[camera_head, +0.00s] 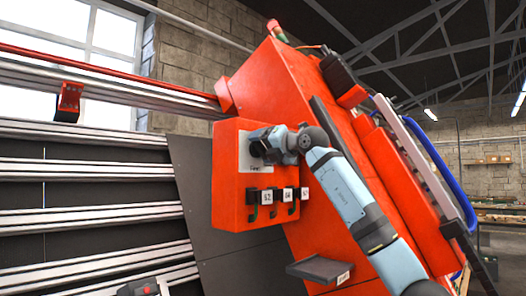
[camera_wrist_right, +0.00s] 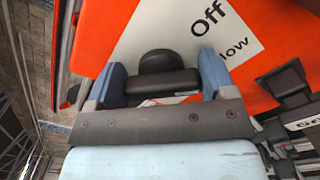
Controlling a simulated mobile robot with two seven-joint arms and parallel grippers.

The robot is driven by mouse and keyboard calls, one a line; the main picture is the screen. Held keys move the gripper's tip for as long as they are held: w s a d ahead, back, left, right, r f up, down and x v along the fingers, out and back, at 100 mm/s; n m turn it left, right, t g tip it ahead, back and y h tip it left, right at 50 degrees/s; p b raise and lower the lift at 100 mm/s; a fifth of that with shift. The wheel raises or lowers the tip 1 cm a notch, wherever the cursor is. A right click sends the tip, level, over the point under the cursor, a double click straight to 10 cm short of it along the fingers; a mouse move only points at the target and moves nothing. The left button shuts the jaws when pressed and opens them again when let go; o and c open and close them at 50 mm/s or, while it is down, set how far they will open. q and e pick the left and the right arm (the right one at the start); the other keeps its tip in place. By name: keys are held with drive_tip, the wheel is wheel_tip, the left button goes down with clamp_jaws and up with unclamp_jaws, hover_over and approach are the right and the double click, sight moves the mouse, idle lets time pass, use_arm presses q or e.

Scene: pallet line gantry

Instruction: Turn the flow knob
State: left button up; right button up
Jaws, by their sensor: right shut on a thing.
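The flow knob (camera_wrist_right: 160,62) is a dark round knob with a bar-like grip, set on a white plate (camera_wrist_right: 190,30) on the orange control box (camera_head: 228,200). The plate reads "Off" and partly "low" in the right wrist view. My right gripper (camera_wrist_right: 162,68) is shut on the knob, with one blue-grey finger on each side of it. In the head view my right gripper (camera_head: 266,146) reaches the plate from the right and hides most of the knob. My left gripper is not in view.
Below the knob, several black switches (camera_head: 266,196) with white labels sit on the box. A dark shelf (camera_head: 318,269) juts out lower down. A large orange cabinet (camera_head: 275,85) stands behind, and metal rails (camera_head: 90,215) run along the left.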

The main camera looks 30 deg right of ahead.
idle(0.5)
drive_tip(key=o, duration=0.9)
drive_tip(key=shift+s, duration=0.1)
drive_tip(key=shift+s+d+f+b, duration=0.1)
drive_tip(key=shift+s+d+b, duration=0.1)
drive_tip(key=shift+s+b, duration=0.15)
drive_tip(key=shift+b+v, duration=1.85)
drive_tip(key=shift+v, duration=4.6)
drive_tip(key=shift+a, duration=0.1)
